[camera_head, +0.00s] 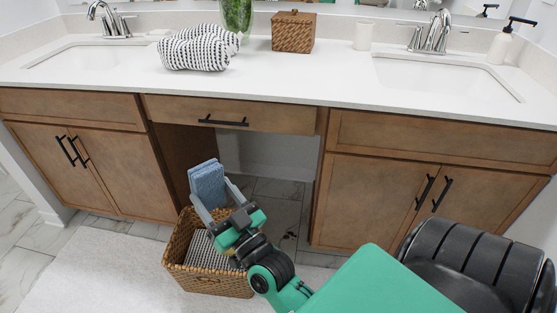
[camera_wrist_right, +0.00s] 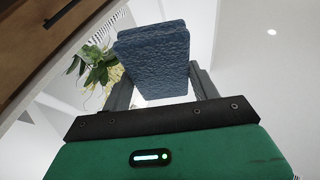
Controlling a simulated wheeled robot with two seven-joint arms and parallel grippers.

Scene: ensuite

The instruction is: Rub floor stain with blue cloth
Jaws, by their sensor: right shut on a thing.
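The blue cloth (camera_head: 207,184) is a folded, textured block. My right gripper (camera_head: 212,196) is shut on it and holds it up in front of the open space under the counter, above the wicker basket. In the right wrist view the cloth (camera_wrist_right: 154,62) sits between the two grey fingers. A small dark mark (camera_head: 289,236) shows on the tiled floor just right of my right gripper; it may be the stain, and the arm is close to it in the picture. My left gripper is not in view.
A wicker basket (camera_head: 208,283) with a striped cloth inside stands on a white rug (camera_head: 105,275). Wooden cabinets (camera_head: 90,175) flank the open knee space. The counter (camera_head: 290,79) carries a towel (camera_head: 199,48), a lidded box (camera_head: 293,32) and a soap bottle (camera_head: 500,46).

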